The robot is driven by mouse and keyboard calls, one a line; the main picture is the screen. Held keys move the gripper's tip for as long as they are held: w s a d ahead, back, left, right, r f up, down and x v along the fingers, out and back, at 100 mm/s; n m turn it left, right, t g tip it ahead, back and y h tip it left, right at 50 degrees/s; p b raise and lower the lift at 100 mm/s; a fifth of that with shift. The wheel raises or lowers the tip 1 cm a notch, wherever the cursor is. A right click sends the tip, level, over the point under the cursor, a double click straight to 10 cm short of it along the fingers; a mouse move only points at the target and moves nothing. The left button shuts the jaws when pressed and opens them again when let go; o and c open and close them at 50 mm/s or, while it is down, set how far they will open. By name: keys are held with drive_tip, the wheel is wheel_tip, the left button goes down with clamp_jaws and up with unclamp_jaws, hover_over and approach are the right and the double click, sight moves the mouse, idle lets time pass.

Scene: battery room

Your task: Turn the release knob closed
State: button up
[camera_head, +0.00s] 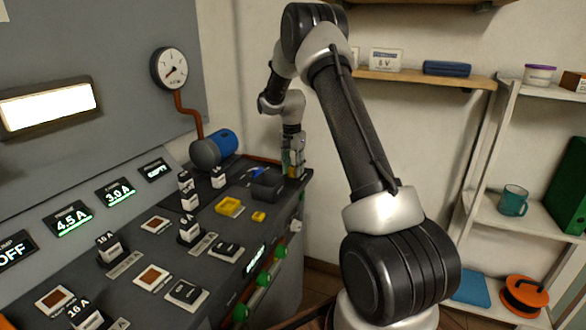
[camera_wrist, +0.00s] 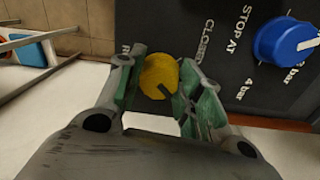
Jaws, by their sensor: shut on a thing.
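The release knob (camera_wrist: 158,76) is yellow and round, with a dark notch toward its lower right side. In the wrist view it sits between the green-padded fingers of my gripper (camera_wrist: 165,82), which is shut on it. The word CLOSED is printed on the dark panel to the right of the knob. Another label beginning with R is mostly hidden behind the left finger. In the head view my gripper (camera_head: 292,166) is at the far right end of the console, and I cannot make out the knob clearly there.
A blue knob (camera_wrist: 285,40) stands right of the yellow one, near labels STOP AT, 3 bar and 4 bar. In the head view, a dark box (camera_head: 267,186), a blue motor-like cylinder (camera_head: 222,142) and a gauge (camera_head: 170,69) are near my gripper. Several switches cover the console.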

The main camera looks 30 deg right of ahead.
drive_tip(key=n, duration=0.8)
drive_tip(key=shift+s+n, duration=0.1)
drive_tip(key=shift+n, duration=0.2)
drive_tip(key=n, duration=0.4)
drive_tip(key=shift+d, duration=0.1)
drive_tip(key=shift+n+t, duration=0.3)
drive_tip(key=shift+n, duration=2)
drive_tip(key=shift+d, duration=0.1)
drive_tip(key=o, duration=1)
drive_tip(key=shift+o, duration=0.2)
drive_tip(key=shift+r, duration=0.1)
